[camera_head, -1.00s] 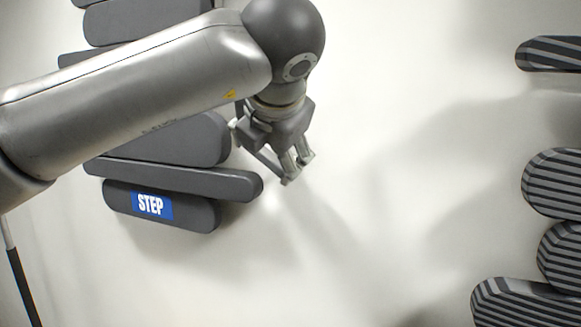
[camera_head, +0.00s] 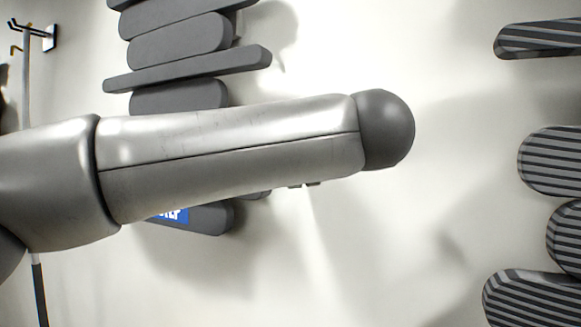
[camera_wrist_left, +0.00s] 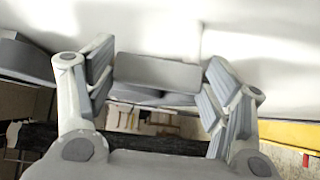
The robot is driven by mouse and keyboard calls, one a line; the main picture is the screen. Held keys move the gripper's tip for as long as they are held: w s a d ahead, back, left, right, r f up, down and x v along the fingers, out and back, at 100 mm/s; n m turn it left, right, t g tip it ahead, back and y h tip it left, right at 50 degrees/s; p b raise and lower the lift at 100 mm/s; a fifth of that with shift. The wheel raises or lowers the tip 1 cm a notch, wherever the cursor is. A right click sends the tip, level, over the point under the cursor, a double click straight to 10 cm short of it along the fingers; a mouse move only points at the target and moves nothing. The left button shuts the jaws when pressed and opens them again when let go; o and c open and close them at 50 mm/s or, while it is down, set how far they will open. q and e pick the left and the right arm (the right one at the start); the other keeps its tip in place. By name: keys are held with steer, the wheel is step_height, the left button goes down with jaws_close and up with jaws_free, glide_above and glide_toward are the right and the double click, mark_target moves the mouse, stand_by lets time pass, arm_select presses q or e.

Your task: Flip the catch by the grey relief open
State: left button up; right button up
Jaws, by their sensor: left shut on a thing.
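The grey relief (camera_head: 180,40) is a stack of plain dark grey rounded slabs on the pale wall, at the left in the head view. My left arm crosses in front of its lower part. My left gripper (camera_wrist_left: 160,64) shows in the wrist view, its pads shut on the two ends of a grey block (camera_wrist_left: 158,72). This block may be the catch, but I cannot make out its shape. In the head view the arm hides nearly all of the gripper; only small dark bits show below the forearm. My right gripper is in neither view.
A striped relief (camera_head: 560,165) stands on the wall at the right. A blue sign (camera_head: 172,215), partly covered, is on a low slab of the grey relief. A hook rack (camera_head: 45,38) is at the upper left. The wall between the reliefs is bare.

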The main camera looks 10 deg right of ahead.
arm_select(q)
steer(key=shift+s+d+f+m+t+b, duration=0.15)
steer(key=shift+d+f+m+t+b, duration=0.1)
steer(key=shift+m+t+b, duration=0.35)
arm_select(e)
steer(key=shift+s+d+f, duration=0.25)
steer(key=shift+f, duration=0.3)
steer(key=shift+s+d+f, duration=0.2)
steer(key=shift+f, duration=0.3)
arm_select(q)
steer(key=o, duration=1.2)
steer(key=shift+c, duration=0.2)
steer(key=shift+r, duration=0.1)
steer(key=shift+s, duration=0.1)
steer(key=s+d, duration=0.2)
steer(key=s, duration=0.9)
steer(key=shift+s+d, duration=0.15)
steer(key=shift+s, duration=0.25)
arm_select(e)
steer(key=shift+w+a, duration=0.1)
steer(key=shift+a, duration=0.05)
